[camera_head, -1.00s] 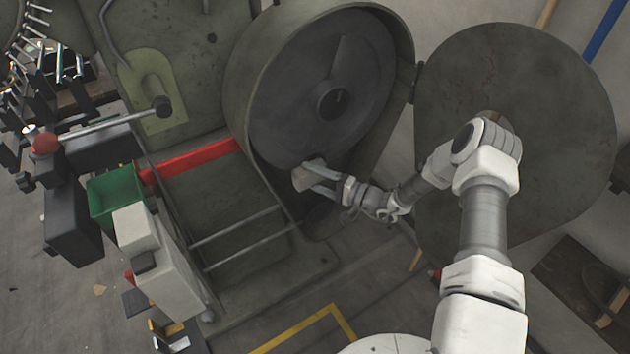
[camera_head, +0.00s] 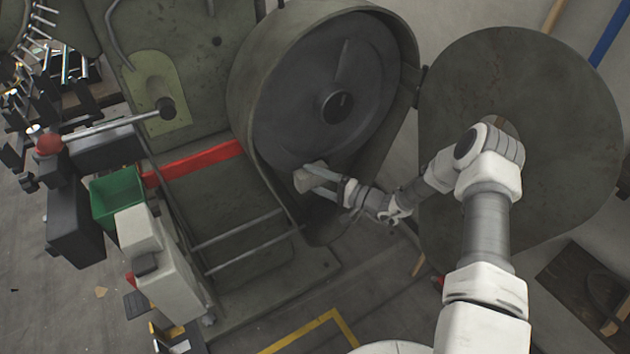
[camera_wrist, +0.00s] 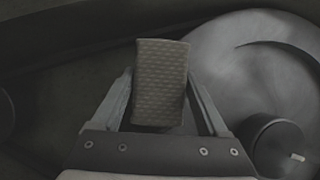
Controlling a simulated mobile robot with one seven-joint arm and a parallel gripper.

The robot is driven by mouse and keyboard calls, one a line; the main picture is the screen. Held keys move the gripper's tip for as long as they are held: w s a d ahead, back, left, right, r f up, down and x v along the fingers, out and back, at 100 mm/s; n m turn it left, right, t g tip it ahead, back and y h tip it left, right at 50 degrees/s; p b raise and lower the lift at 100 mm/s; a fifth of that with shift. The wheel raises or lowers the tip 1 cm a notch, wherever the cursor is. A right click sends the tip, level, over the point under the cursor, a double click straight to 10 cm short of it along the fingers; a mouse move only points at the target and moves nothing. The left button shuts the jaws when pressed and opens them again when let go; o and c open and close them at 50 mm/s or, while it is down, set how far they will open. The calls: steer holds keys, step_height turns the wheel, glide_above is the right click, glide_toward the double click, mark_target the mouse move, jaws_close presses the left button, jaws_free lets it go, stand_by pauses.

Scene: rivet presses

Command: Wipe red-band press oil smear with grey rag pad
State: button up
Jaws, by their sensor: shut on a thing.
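The press with the red band (camera_head: 198,161) stands at the centre left, its round housing (camera_head: 243,88) open with a dark flywheel (camera_head: 290,95) inside. My gripper (camera_head: 322,180) is at the lower rim of the housing, just below the flywheel. It is shut on the grey rag pad (camera_head: 308,178). In the wrist view the pad (camera_wrist: 160,82) shows a quilted face between the two fingers (camera_wrist: 160,100), with the flywheel (camera_wrist: 225,60) to its right. I cannot make out the oil smear in either view. Whether the pad touches the housing is not clear.
The round cover (camera_head: 560,130) hangs open at the right, behind my arm. A green bin (camera_head: 117,197), a lever with a red knob (camera_head: 49,144) and a pale box (camera_head: 165,275) stand at the left. A yellow floor line (camera_head: 300,332) runs below.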

steer(key=shift+w+a+b, duration=0.3)
steer(key=shift+w, duration=0.15)
steer(key=shift+w+d+f+b, duration=0.1)
steer(key=shift+w+d+b, duration=0.4)
steer(key=shift+d, duration=0.2)
steer(key=shift+w+d+b, duration=0.25)
steer(key=shift+d+b, duration=0.05)
steer(key=shift+d, duration=0.2)
steer(key=shift+w+d+b, duration=0.25)
steer(key=shift+d+b, duration=0.05)
steer(key=shift+d, duration=0.15)
steer(key=w+d+b, duration=0.2)
steer(key=d+b, duration=0.1)
steer(key=shift+w+d, duration=0.15)
steer(key=shift+s+a+r+p, duration=0.15)
steer(key=shift+s+a, duration=0.25)
steer(key=shift+a, duration=0.3)
steer(key=shift+s+a+p, duration=0.2)
steer(key=shift+s+a, duration=0.2)
steer(key=shift+a, duration=0.25)
steer(key=shift+s+a+r+p, duration=0.15)
steer(key=shift+s+a, duration=0.25)
steer(key=shift+a, duration=0.3)
steer(key=shift+s+a+f+p, duration=0.1)
steer(key=shift+s+a+p, duration=0.1)
steer(key=shift+s+a, duration=0.4)
steer(key=shift+s+a+p, duration=0.15)
steer(key=shift+s+a, duration=0.2)
steer(key=shift+a, duration=0.4)
steer(key=shift+s+d, duration=0.1)
